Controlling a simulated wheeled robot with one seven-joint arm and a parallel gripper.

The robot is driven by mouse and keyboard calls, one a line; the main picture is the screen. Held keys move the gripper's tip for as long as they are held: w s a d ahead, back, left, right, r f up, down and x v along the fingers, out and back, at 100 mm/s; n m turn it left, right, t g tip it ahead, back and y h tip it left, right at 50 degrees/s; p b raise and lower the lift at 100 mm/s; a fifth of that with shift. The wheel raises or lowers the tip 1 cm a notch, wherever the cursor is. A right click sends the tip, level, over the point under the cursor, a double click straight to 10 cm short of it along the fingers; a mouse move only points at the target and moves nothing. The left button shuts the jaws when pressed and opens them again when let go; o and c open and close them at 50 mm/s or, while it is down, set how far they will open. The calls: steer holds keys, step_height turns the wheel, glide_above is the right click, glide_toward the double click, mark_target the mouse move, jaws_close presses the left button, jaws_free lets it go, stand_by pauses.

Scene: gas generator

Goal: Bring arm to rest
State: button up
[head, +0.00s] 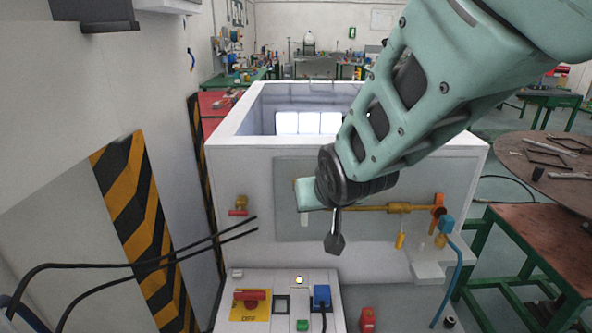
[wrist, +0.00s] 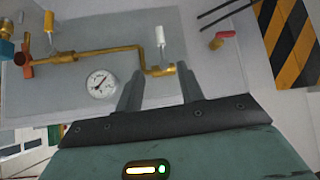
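My arm comes in from the upper right of the head view, and my gripper (head: 335,242) hangs in front of the white generator box (head: 240,165). In the wrist view the two dark fingers of my gripper (wrist: 159,88) stand apart with nothing held between them. They point toward the panel with the brass pipe (wrist: 90,54); I cannot tell the exact gap to it. A round pressure gauge (wrist: 101,84) shows left of the fingers. The brass pipe also shows in the head view (head: 375,209), partly hidden behind my wrist.
A control box (head: 262,305) with a red switch stands below the panel. A red-handled valve (head: 238,206) sticks out at left. Black cables (head: 150,262) cross at left near a striped wall edge (head: 140,215). A brown table (head: 545,240) stands at right.

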steer(key=s+d+f+n+g, duration=0.15)
steer(key=s+f+g, duration=0.35)
steer(key=s, duration=0.5)
steer(key=s+d+r+n+g, duration=0.1)
steer(key=s+d+n+g, duration=0.1)
steer(key=s, duration=0.6)
steer(key=s+d+r+n+g, duration=0.2)
steer(key=s+d, duration=0.2)
steer(key=s, duration=0.5)
steer(key=shift+d+h, duration=0.15)
steer(key=shift+h, duration=0.15)
